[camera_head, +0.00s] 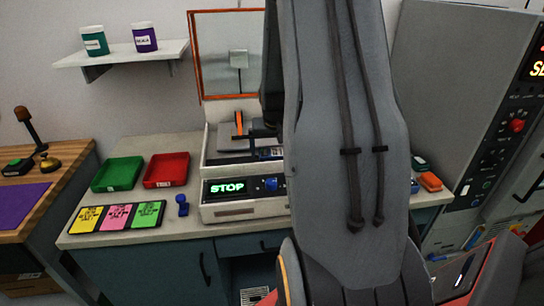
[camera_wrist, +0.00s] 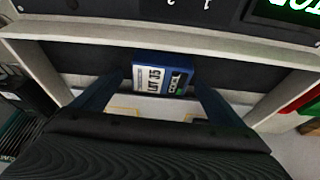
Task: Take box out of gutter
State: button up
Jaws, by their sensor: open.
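The blue box (camera_wrist: 163,76) with a white label reading "LOT 35" sits in a dark recessed channel, apparently the gutter (camera_wrist: 95,60), in the wrist view. A pale wall borders the channel along the top. My gripper (camera_wrist: 157,82) is open, with one dark blue finger on each side of the box. Small gaps seem to show between fingers and box; contact cannot be told. In the head view my arm hides most of the gripper and part of the machine (camera_head: 240,211) with a green "STOP" display.
On the counter (camera_head: 190,226), green (camera_head: 118,174) and red (camera_head: 166,170) trays and a coloured card panel (camera_head: 117,217) stand left of the machine. A shelf (camera_head: 120,56) with two jars hangs above. A tall grey cabinet (camera_head: 440,80) stands close on the right.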

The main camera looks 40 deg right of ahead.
jog(key=c, duration=1.3)
jog(key=shift+o, duration=0.2)
jog(key=shift+r, duration=0.1)
